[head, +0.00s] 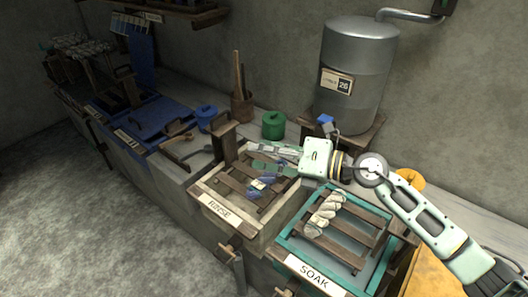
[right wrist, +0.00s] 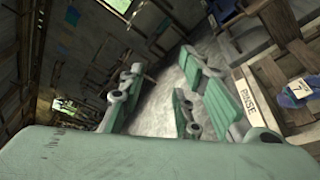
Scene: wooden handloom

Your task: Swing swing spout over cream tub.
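The cream tub (head: 198,190) has a pale wooden rim, a RINSE label and slats inside; a small tagged blue bundle (head: 258,187) lies on the slats. The RINSE label also shows in the right wrist view. At the front base of the grey metal tank (head: 357,62) is a small blue-topped fitting (head: 325,120), which may be the swing spout; its lower part is hidden behind my right gripper. My right gripper (head: 252,157) is above the back of the cream tub, fingers apart and pointing left, with nothing visible between them. My left gripper is not in view.
A teal-rimmed tub (head: 290,237) labelled SOAK stands to the right, with a pale twisted bundle (head: 325,213) on its slats. A green pot (head: 273,125) and a blue pot (head: 206,116) stand behind. A wooden post (head: 224,135) rises at the cream tub's back left.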

